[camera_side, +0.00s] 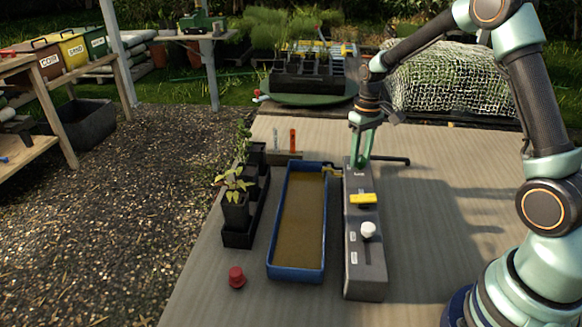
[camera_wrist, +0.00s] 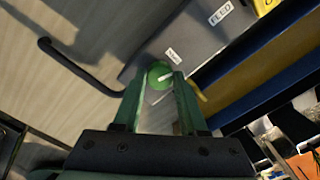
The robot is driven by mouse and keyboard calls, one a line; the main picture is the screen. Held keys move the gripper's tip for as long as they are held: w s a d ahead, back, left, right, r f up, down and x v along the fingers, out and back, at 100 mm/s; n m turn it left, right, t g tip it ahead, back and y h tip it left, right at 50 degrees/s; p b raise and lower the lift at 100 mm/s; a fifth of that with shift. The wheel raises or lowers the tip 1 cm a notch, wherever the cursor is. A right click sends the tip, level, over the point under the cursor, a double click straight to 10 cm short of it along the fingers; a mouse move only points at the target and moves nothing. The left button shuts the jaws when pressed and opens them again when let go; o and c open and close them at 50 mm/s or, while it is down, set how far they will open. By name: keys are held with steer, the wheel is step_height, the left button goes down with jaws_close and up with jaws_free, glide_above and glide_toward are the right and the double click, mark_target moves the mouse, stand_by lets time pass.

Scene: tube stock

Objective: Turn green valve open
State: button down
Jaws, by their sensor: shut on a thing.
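The green valve (camera_wrist: 158,72) is a round green knob with a white pointer, on the grey valve box (camera_side: 366,262). In the wrist view it sits between the fingertips of my gripper (camera_wrist: 157,82), which is shut on it. In the wrist view the pointer slants up to the right, and a small white label (camera_wrist: 173,55) lies beside the knob. I cannot tell how far the valve is turned.
A yellow handle (camera_side: 363,198) and a white knob (camera_side: 368,230) stand nearer on the box. A blue trough (camera_side: 296,273) of brownish contents lies to its left, with potted seedlings (camera_side: 236,203) beyond. A red knob (camera_side: 236,277) sits front left. A dark pipe (camera_side: 393,160) extends right.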

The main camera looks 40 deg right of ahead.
mark_target(360, 159)
steer(key=shift+r+n, duration=0.1)
steer(key=shift+n, duration=1.4)
steer(key=shift+c, duration=2.2)
jaws_free()
step_height(360, 159, up, 12)
